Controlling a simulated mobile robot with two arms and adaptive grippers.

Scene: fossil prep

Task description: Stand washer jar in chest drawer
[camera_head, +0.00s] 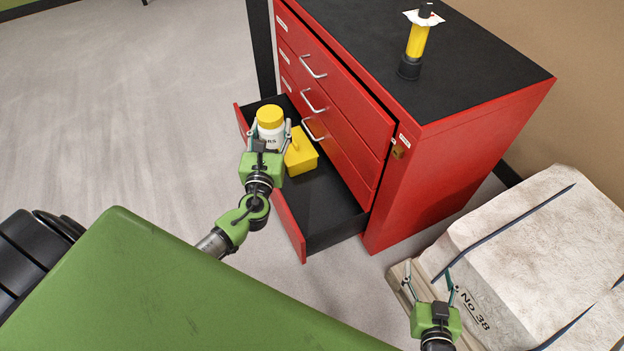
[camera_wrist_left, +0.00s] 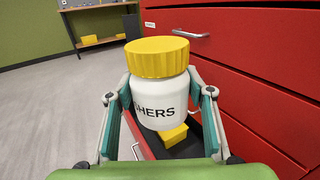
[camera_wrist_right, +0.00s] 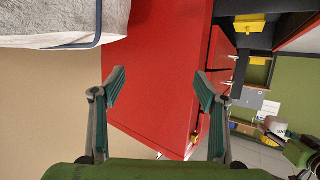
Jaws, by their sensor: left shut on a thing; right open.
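The washer jar (camera_head: 270,128) is white with a yellow lid and stays upright between the fingers of my left gripper (camera_head: 269,136). In the left wrist view the jar (camera_wrist_left: 158,95) shows part of its label, "SHERS", and the left fingers are shut on its sides. The chest (camera_head: 450,130) is red with a black top. Its lowest drawer (camera_head: 325,215) is pulled out, and the jar is over the drawer's far left end. I cannot tell whether the jar's base touches the drawer floor. My right gripper (camera_head: 430,283) is open and empty beside the white block.
A yellow box (camera_head: 300,158) sits in the drawer close to the jar. The near part of the drawer is bare. A yellow-and-black flashlight-like object (camera_head: 416,45) stands on the chest top. A large white wrapped block (camera_head: 540,260) lies on a pallet at right.

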